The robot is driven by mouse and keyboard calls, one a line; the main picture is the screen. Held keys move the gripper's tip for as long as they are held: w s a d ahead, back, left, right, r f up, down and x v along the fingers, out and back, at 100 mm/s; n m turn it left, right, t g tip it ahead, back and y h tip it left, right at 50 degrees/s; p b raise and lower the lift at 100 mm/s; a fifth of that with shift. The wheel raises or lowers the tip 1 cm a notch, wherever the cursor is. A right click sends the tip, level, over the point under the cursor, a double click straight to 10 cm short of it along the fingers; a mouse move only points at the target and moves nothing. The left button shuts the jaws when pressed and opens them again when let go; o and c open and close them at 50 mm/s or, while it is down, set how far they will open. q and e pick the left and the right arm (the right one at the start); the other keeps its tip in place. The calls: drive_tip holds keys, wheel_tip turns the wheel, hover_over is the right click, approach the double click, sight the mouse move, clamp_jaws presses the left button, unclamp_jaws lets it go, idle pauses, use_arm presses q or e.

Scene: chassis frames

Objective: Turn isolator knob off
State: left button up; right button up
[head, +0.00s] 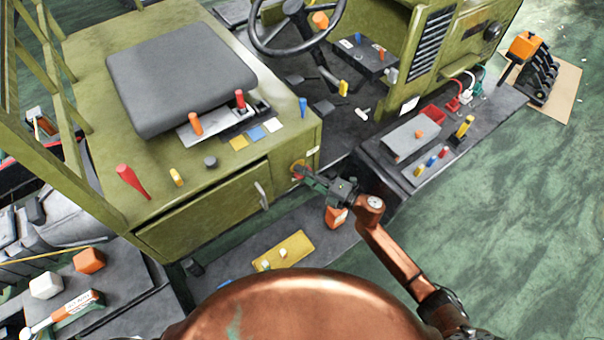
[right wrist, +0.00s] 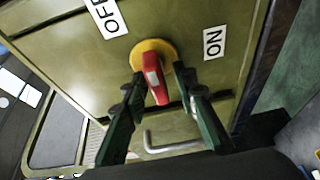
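The isolator knob is a red handle on a round yellow plate on the green cabinet's side. In the head view the knob (head: 299,167) sits near the cabinet's right corner, partly hidden by my right gripper (head: 309,174). In the right wrist view the red handle (right wrist: 154,80) stands out from the yellow plate (right wrist: 155,49). An OFF label (right wrist: 105,17), cut by the frame edge, is at upper left and an ON label (right wrist: 214,43) at right. My left gripper is not in view.
A metal bar handle (right wrist: 172,146) is on the cabinet near the knob. The cabinet top (head: 215,185) carries a grey seat (head: 180,75) and several levers. A steering wheel (head: 297,20) stands behind. Green floor (head: 490,220) is clear at right.

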drive_tip(key=shift+s+d, duration=0.1)
drive_tip(key=shift+d, duration=0.05)
drive_tip(key=v, duration=1.1)
drive_tip(key=shift+d, duration=0.35)
drive_tip(key=shift+s+f, duration=0.1)
drive_tip(key=shift+s, duration=0.05)
